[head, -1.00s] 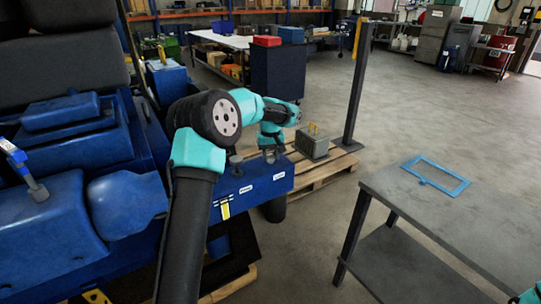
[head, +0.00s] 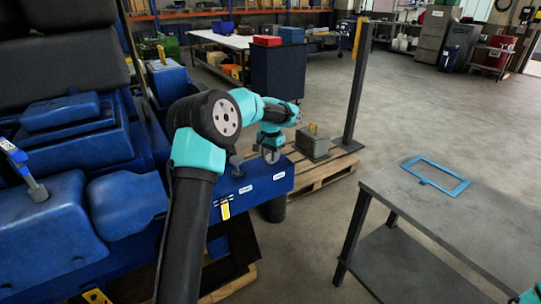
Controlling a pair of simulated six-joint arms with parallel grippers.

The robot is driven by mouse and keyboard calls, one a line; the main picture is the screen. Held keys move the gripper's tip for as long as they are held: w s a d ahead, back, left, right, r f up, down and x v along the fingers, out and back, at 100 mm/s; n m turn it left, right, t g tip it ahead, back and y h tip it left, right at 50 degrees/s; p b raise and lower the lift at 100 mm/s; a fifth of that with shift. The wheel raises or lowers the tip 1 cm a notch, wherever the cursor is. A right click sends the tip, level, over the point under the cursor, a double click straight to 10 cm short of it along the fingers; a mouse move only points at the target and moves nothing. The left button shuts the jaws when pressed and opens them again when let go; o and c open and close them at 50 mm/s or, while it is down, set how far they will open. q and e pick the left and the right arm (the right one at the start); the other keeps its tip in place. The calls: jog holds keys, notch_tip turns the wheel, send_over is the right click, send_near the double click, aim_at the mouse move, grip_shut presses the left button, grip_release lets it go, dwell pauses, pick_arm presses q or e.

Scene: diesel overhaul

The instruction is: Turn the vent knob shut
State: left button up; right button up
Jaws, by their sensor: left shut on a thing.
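The blue box (head: 262,193) on the engine's side carries two small white labels, too small to read. A small grey knob or lever (head: 237,166) stands on its top, left of my left gripper. My left gripper (head: 271,156) points down at the top of the box, behind the right-hand label (head: 279,176). It is shut on what seems to be the vent knob, which the fingers mostly hide. I cannot tell how far the knob is turned. My right gripper is out of view; only a bit of teal shows at the bottom right.
A grey metal block (head: 312,147) with a yellow handle sits on a wooden pallet (head: 325,172) behind the box. A dark post (head: 356,90) stands beside it. A grey table (head: 440,215) with a blue frame (head: 435,175) is at right. A yellow tag (head: 225,210) hangs on the box front.

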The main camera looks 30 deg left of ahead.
pick_arm(q)
jog(key=m, duration=0.3)
jog(key=shift+m, duration=2.3)
jog(key=o, duration=0.9)
notch_tip(320, 180, up, 18)
jog(key=shift+f, duration=0.25)
